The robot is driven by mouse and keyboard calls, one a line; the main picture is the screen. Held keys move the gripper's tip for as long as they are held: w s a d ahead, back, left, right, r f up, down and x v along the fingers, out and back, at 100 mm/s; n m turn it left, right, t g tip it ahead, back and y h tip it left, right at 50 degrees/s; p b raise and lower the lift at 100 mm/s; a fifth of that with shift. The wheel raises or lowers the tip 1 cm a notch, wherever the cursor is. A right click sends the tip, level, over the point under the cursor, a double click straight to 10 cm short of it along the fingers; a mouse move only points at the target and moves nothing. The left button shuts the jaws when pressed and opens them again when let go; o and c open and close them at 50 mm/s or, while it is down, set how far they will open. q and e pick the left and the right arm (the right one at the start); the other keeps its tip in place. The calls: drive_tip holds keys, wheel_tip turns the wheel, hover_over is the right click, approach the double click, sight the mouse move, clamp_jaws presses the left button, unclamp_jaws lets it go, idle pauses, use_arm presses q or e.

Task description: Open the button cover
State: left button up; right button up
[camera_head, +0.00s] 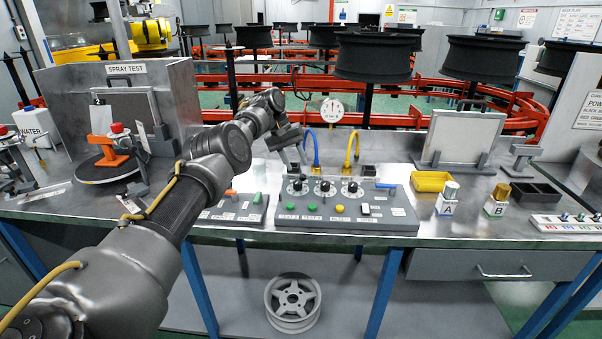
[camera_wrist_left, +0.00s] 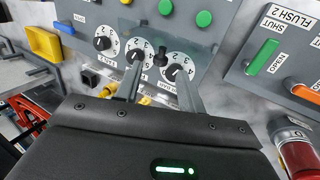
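The grey control panel (camera_head: 375,217) stands on the bench, with three dials (camera_head: 325,187) and green and yellow buttons (camera_head: 311,208). In the left wrist view, a see-through cover (camera_wrist_left: 204,52) appears to lie over part of the dial area. A small black knob (camera_wrist_left: 160,57) stands up from it. My left gripper (camera_head: 293,162) is above the panel's back left part. In the left wrist view its two fingers (camera_wrist_left: 160,76) are apart, with the knob near the gap between their tips and nothing visibly held. The cover is hard to make out in the head view. My right gripper is out of view.
A second panel (camera_head: 228,214) with green and orange switches stands to the left. Blue and yellow hoses (camera_head: 353,149) rise behind the control panel. A yellow bin (camera_head: 432,181) and bottles A (camera_head: 447,199) and B (camera_head: 496,202) stand to the right.

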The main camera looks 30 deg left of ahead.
use_arm(q)
drive_tip(key=p+v, duration=0.1)
drive_tip(key=v, duration=0.3)
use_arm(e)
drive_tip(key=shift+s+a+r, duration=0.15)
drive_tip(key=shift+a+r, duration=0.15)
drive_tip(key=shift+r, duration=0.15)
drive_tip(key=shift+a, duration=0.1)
